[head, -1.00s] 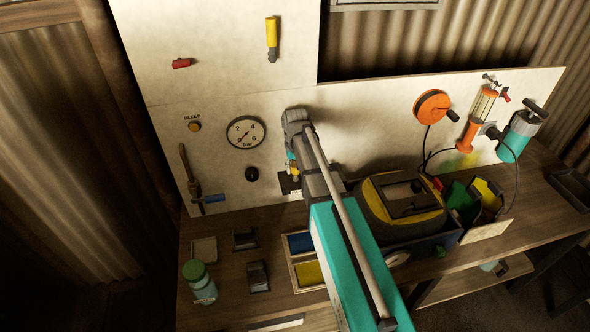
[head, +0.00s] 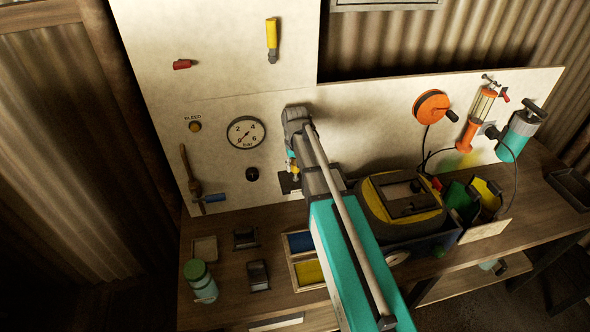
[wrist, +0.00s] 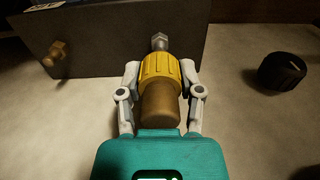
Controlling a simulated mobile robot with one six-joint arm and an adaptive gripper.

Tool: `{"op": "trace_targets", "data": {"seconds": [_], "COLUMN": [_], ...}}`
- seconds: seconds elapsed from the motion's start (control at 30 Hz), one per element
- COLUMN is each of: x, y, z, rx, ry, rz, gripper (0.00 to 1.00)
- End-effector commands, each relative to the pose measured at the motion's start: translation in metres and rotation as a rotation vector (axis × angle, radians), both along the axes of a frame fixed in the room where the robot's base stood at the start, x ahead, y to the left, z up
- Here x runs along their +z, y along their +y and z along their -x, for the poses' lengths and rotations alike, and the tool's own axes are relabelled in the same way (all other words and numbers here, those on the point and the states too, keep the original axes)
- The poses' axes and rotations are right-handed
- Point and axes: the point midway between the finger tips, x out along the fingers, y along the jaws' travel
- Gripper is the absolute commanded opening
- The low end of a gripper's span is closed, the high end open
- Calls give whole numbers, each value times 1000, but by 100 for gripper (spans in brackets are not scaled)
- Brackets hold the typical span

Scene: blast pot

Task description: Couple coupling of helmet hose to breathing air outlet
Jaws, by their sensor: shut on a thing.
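In the wrist view my gripper (wrist: 160,72) is shut on a coupling with a yellow ribbed ring and a brass body (wrist: 160,101). One finger is on each side of the yellow ring. A small steel fitting (wrist: 160,41) shows just beyond the ring, in line with it and in front of a dark grey block. I cannot tell whether the coupling sits on this fitting or only meets it. In the head view my gripper (head: 293,170) is at the pale panel, right of the gauge, and my arm hides most of the block. I cannot make out a hose.
A brass fitting (wrist: 55,52) sticks out from the dark block (wrist: 110,35). A black knob (wrist: 282,71) is on the panel beside it. The gauge (head: 245,132) is on the panel. A yellow-and-black case (head: 402,205), a green bottle (head: 200,281) and trays are on the bench below.

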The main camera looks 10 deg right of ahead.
Motion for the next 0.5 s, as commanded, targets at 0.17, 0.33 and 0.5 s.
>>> {"op": "trace_targets", "data": {"seconds": [0.17, 0.33, 0.5], "x": [8, 14, 20], "y": [0, 0, 0], "z": [0, 0, 0], "rx": [0, 0, 0], "ry": [0, 0, 0], "rz": [0, 0, 0], "gripper": [0, 0, 0]}}
